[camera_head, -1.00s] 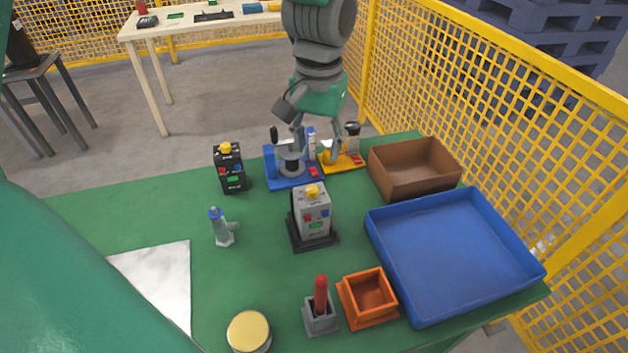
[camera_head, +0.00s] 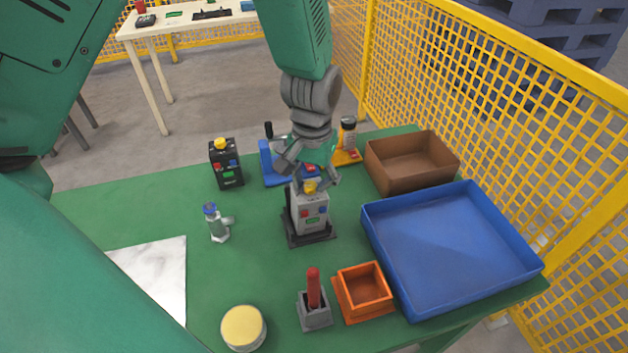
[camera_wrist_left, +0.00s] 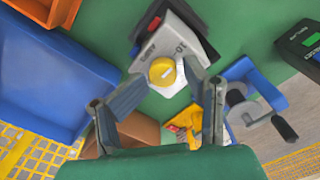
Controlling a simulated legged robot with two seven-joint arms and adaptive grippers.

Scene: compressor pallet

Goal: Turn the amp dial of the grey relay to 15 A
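The grey relay (camera_head: 311,212) stands upright in a dark base in the middle of the green table, with a yellow dial (camera_head: 310,186) on top. In the left wrist view the dial (camera_wrist_left: 163,72) shows a pale pointer mark, beside partly readable "10" and "AMPS" lettering on the relay (camera_wrist_left: 170,45). My left gripper (camera_head: 308,182) is above the relay, pointing down. Its fingers are apart, one on each side of the dial; I cannot tell whether they touch it. My right gripper is not in view.
A black relay (camera_head: 226,163) with a yellow dial stands behind left. A blue fixture (camera_head: 268,165) stands behind the grey relay. A brown box (camera_head: 412,162), blue tray (camera_head: 450,250) and orange box (camera_head: 364,292) are to the right. A red-handled tool (camera_head: 314,292) stands in front.

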